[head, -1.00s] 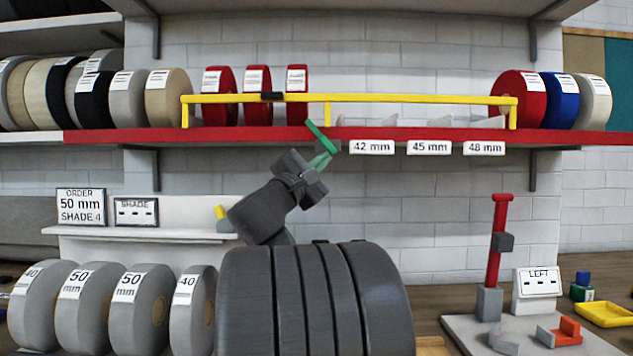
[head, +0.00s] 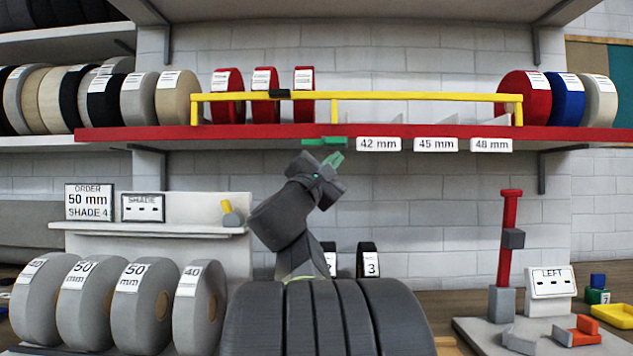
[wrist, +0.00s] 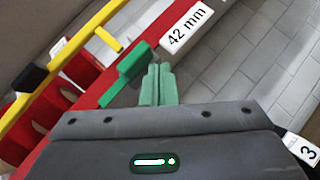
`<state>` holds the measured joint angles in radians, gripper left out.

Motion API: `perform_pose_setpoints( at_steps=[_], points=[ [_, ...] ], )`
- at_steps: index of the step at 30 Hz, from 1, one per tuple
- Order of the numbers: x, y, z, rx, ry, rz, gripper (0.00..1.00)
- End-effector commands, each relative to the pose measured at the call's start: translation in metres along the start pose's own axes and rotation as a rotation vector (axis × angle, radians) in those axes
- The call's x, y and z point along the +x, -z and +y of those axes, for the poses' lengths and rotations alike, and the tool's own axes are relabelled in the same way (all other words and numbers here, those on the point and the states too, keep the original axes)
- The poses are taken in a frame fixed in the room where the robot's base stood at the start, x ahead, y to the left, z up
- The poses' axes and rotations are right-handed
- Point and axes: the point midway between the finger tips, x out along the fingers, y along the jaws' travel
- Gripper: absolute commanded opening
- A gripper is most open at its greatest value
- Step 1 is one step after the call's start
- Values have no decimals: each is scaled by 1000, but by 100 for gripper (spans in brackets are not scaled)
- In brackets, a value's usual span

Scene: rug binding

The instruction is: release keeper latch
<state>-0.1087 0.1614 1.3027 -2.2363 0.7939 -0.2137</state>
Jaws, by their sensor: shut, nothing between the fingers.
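The green keeper latch (head: 324,141) sits on the front edge of the red shelf, below the yellow bar (head: 400,96). It lies level along the edge. In the wrist view the latch (wrist: 130,65) is a short green bar with a thicker block at one end. My gripper (head: 333,160) has pale green fingers, shut together and empty, just below and right of the latch. In the wrist view the fingertips (wrist: 158,68) are close beside the latch; I cannot tell whether they touch it. A black clip (head: 279,94) sits on the yellow bar.
Red rolls (head: 265,95) stand behind the bar at left. A size plate reading 42 mm (head: 378,144) is just right of the latch. A red post (head: 508,235) stands at right.

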Motion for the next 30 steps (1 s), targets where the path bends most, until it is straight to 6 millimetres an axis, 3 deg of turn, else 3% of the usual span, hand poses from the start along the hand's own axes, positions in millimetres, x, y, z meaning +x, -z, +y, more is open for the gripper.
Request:
perform_pose_setpoints(
  at_steps=[9,15,21,30],
  points=[
    [-73,0,0,1,-2,4,0],
    [-107,1,0,0,-2,3,0],
    [-121,0,0,-1,-1,1,0],
    [-122,0,-1,-1,0,0,0]
  ],
)
